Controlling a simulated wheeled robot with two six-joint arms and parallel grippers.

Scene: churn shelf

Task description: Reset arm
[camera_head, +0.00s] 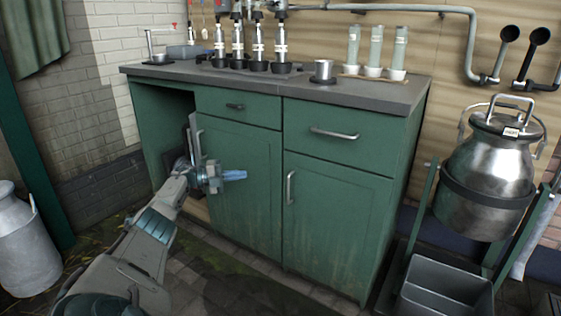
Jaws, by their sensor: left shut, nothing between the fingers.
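My left arm comes in from the lower left. My left gripper (234,175) is shut and empty, with its bluish fingers pointing right in front of the left cabinet door. It is close to the door's upper left part; I cannot tell whether it touches. The green cabinet (345,215) has two drawers above two doors and an open bay (160,115) at its left end. A vertical handle (196,135) stands at the left door's edge, just above and behind the gripper. My right gripper is out of view.
The grey countertop (360,92) holds several milking clusters (281,45), a metal cup (323,70) and clear tubes (376,50). A steel churn (490,165) hangs in a green stand at right above a grey bin (440,290). A milk can (22,245) stands at left.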

